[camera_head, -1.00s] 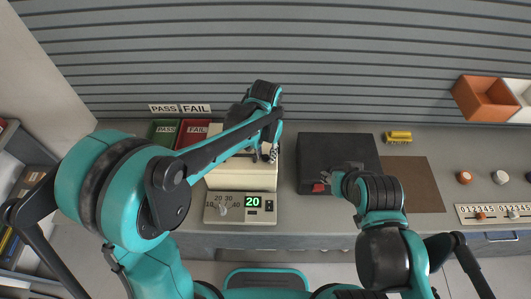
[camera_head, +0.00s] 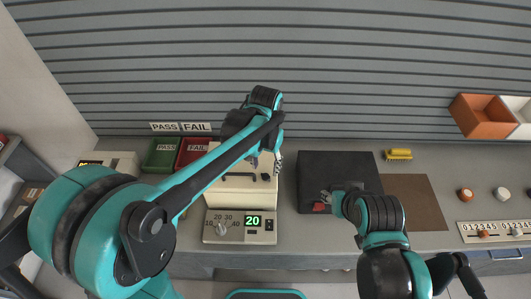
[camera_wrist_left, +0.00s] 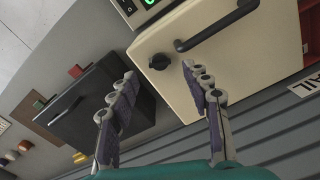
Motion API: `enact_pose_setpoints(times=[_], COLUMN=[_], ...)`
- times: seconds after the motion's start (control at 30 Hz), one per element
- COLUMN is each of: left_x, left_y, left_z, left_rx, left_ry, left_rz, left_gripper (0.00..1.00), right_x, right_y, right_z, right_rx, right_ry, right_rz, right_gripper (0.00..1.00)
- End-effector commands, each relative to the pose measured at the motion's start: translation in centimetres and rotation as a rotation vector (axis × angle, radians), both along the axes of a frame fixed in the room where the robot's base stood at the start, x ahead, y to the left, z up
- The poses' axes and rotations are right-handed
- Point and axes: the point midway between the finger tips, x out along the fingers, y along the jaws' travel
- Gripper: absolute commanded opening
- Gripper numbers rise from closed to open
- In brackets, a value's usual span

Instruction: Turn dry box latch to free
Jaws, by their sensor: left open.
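The dry box is a cream box (camera_head: 242,196) with a black handle (camera_head: 240,175) on its face. In the left wrist view, its cream face (camera_wrist_left: 235,62) carries the bar handle (camera_wrist_left: 215,28) and a round black latch knob (camera_wrist_left: 159,62). My left gripper (camera_wrist_left: 159,73) is open. Its fingertips are on either side of the knob in the picture; I cannot tell whether they touch it. In the head view my left gripper (camera_head: 266,160) is over the box's far right part, partly hidden by its arm. My right gripper (camera_head: 328,199) is by the black box's front; its fingers are unclear.
A control panel (camera_head: 239,227) with a dial and a green "20" stands in front of the dry box. The black box (camera_head: 340,170) is to its right. Green (camera_head: 162,155) and red (camera_head: 192,150) trays lie left. A yellow brush (camera_head: 398,154) and brown mat (camera_head: 415,203) lie right.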

Motion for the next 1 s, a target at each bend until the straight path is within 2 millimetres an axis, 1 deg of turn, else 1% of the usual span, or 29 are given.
enact_pose_setpoints(times=[0.03, 0.2, 0.3, 0.4, 0.53, 0.73, 0.8, 0.83, 0.93, 0.97, 1.0], left_x=[0.0, 0.0, 0.0, 0.0, 0.0, 0.0, 0.0, 0.0, 0.0, 0.0, 0.0], left_y=[0.0, 0.0, 0.0, 0.0, 0.0, 0.0, 0.0, 0.0, 0.0, 0.0, 0.0], left_z=[1.2, 4.8, 6.3, 7.3, 7.9, 7.9, 7.8, 7.8, 7.4, 7.2, 6.8], left_rx=[0.000, 0.000, 0.000, 0.000, 0.000, 0.000, 0.000, 0.000, 0.000, 0.000, 0.000], left_ry=[0.000, 0.000, 0.000, 0.000, 0.000, 0.000, 0.000, 0.000, 0.000, 0.000, 0.000], left_rz=[0.000, 0.000, 0.000, 0.000, 0.000, 0.000, -0.003, -0.011, -0.104, -0.155, -0.242], left_gripper=[0.49, 0.49, 0.49, 0.49, 0.49, 0.49, 0.42, 0.42, 0.42, 0.42, 0.42], right_x=[0.0, 0.0, 0.0, 0.0, 0.0, 0.0, 0.0, 0.0, 0.0, 0.0, 0.0], right_y=[0.0, 0.0, 0.0, 0.0, 0.0, 0.0, 0.0, 0.0, 0.0, 0.0, 0.0], right_z=[0.0, 0.0, 0.0, 0.0, 0.0, 0.0, 0.0, 0.0, -0.2, -0.3, -0.5], right_rx=[0.000, 0.000, 0.000, 0.000, 0.000, 0.000, 0.000, 0.000, 0.000, 0.000, 0.000], right_ry=[0.000, 0.000, 0.000, 0.000, 0.000, 0.000, 0.000, 0.000, 0.000, 0.000, 0.000], right_rz=[0.000, 0.000, 0.000, 0.000, 0.000, 0.000, 0.000, 0.000, 0.000, 0.000, 0.000], right_gripper=[0.40, 0.40, 0.40, 0.40, 0.40, 0.40, 0.40, 0.40, 0.40, 0.40, 0.40])
